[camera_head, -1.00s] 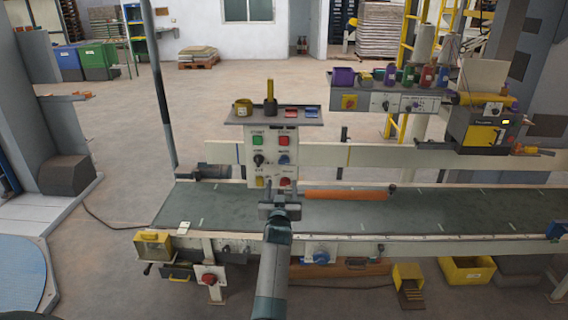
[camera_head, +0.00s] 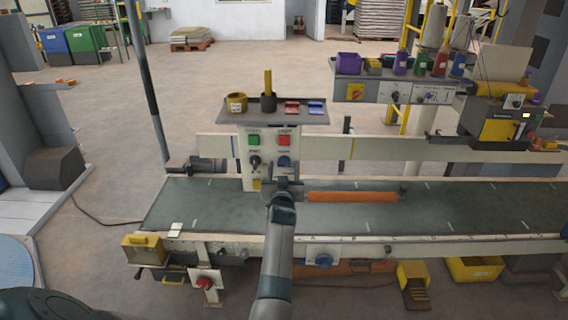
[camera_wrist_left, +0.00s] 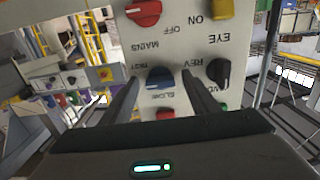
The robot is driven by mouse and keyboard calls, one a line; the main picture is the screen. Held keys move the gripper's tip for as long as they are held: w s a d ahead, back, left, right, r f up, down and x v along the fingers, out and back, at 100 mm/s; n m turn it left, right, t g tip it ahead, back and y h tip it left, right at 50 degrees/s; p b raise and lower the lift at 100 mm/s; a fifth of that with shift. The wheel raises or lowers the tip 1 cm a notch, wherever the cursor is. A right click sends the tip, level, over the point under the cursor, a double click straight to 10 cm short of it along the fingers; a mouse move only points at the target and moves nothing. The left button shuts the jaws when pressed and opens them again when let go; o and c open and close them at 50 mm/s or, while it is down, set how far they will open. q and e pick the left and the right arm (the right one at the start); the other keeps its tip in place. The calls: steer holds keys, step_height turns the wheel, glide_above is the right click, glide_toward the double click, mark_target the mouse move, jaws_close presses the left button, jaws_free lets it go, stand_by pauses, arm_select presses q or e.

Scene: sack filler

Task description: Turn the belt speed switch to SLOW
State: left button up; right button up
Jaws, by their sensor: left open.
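The pale control panel (camera_head: 269,171) stands upright behind the belt. Its blue switch (camera_head: 284,161) is at right, below a red button (camera_head: 284,140). In the left wrist view the panel is upside down, and the blue switch (camera_wrist_left: 160,77) has small lettering that seems to read FAST and SLOW. My left gripper (camera_head: 284,187) is open in front of the panel, just below the blue switch, hiding the red mains knob. In the left wrist view the blue switch shows between the left gripper's fingers (camera_wrist_left: 163,90); contact cannot be told. My right gripper is out of view.
A black knob (camera_head: 254,161) sits close left of the blue switch, under a green button (camera_head: 253,140). A shelf (camera_head: 240,114) with cups tops the panel. The belt (camera_head: 213,205) carries an orange roller-like bar (camera_head: 352,197).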

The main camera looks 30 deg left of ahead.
arm_select(q)
steer(key=shift+w+r, duration=0.1)
steer(key=shift+w, duration=0.05)
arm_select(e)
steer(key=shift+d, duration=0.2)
arm_select(q)
steer(key=shift+c, duration=0.6)
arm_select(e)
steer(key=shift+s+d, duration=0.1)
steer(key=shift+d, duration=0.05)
arm_select(q)
steer(key=c, duration=0.9)
steer(key=shift+c, duration=0.2)
